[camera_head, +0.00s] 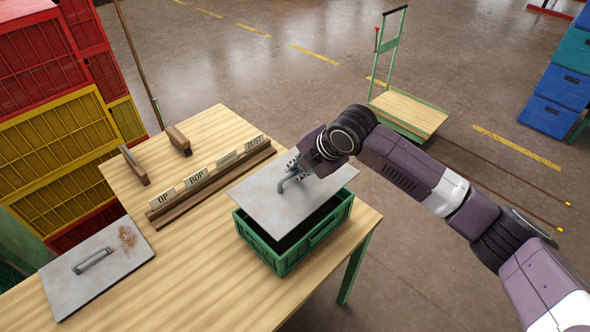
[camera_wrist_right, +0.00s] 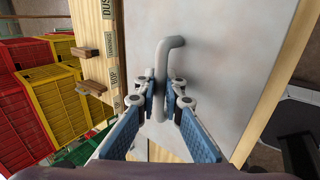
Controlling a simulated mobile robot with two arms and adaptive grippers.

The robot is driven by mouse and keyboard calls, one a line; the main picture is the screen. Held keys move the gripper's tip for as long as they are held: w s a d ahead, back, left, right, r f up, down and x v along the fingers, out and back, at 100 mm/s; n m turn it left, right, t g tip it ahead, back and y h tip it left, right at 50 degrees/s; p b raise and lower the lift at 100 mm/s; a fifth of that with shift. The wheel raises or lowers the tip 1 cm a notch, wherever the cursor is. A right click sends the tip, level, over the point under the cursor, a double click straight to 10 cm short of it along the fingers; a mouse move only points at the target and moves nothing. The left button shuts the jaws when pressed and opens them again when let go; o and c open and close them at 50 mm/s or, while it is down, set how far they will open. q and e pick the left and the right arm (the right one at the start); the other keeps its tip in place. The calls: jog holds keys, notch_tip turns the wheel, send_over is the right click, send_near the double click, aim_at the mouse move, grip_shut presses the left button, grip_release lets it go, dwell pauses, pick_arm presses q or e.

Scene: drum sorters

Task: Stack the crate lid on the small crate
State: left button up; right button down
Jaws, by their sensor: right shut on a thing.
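The crate lid (camera_head: 262,195) is a flat grey plate with a bent bar handle (camera_wrist_right: 161,62). My right gripper (camera_head: 291,177) is shut on that handle; its blue-padded fingers (camera_wrist_right: 163,100) sit on either side of the bar in the right wrist view. The lid's plate (camera_wrist_right: 220,60) fills much of that view. The lid is over the small green crate (camera_head: 285,262), which stands on the wooden table. My left gripper is out of view.
A second grey plate with a handle and a rusty patch (camera_head: 112,272) lies on the table (camera_head: 190,268) at the left. A wooden rack with labelled cards (camera_head: 212,183) and two wooden-handled tools are behind. Red and yellow crates (camera_head: 50,130) are stacked left. A trolley (camera_head: 408,112) stands behind.

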aim_at(295, 191)
jog(key=shift+w, duration=0.1)
jog(key=shift+f+b, duration=1.95)
jog(key=shift+f, duration=2.25)
jog(key=shift+d+f, duration=0.1)
jog(key=shift+f, duration=0.3)
jog(key=c, duration=2)
grip_release()
jog(key=shift+o, duration=0.2)
